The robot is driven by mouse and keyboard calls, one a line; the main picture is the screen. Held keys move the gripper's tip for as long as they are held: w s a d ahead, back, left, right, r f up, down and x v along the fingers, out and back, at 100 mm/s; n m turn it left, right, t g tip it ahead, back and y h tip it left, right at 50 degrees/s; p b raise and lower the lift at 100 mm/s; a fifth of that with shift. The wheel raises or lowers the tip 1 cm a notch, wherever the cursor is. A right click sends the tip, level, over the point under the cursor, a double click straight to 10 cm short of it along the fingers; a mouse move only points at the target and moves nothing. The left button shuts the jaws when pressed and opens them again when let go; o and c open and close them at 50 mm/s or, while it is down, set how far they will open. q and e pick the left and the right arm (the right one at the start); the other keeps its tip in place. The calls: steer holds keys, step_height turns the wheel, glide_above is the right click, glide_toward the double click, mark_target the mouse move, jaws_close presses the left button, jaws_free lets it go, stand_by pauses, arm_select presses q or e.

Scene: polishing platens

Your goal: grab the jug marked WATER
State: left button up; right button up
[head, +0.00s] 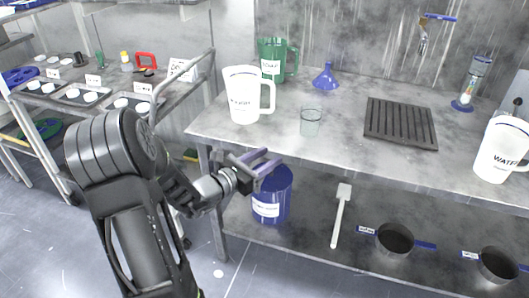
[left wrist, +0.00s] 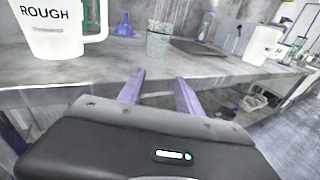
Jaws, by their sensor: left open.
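The white jug marked WATER (head: 501,150) stands upright at the right end of the table in the head view, its handle toward the right edge. In the left wrist view a white jug (left wrist: 262,45) stands far back on the right, its lettering not readable. My left gripper (head: 268,163) is open and empty at the table's front edge, well to the left of the WATER jug. Its two purple fingers (left wrist: 160,90) point toward the table edge in the left wrist view. My right gripper is not in view.
A white jug marked ROUGH (head: 246,95), a green jug (head: 273,60), a clear glass (head: 311,122), a blue funnel (head: 326,76) and a dark ribbed tray (head: 400,123) stand on the table (head: 345,154). Pans (head: 394,239) and a blue tub (head: 272,197) are below.

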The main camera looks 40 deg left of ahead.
arm_select(q)
steer(key=s+d+f+m+g, duration=0.5)
steer(key=s+d+f+m, duration=0.1)
steer(key=f, duration=0.4)
steer(key=s+d+f+m+g+h, duration=0.1)
steer(key=s+d+f+m+g, duration=0.5)
steer(key=f, duration=0.4)
steer(key=s+d+f+m+g, duration=0.45)
steer(key=s+f+m, duration=0.2)
steer(key=f, duration=0.45)
steer(key=s+d+f+m, duration=0.2)
steer(key=d+m, duration=0.5)
steer(key=d, duration=0.2)
steer(key=s+d+f+m+h, duration=0.1)
steer(key=s+d+m, duration=0.1)
steer(key=d+m, duration=0.4)
steer(key=d, duration=0.4)
steer(key=shift+s+f+m+g, duration=0.35)
steer(key=shift+s, duration=0.05)
steer(key=shift+d, duration=0.15)
steer(key=shift+c, duration=0.5)
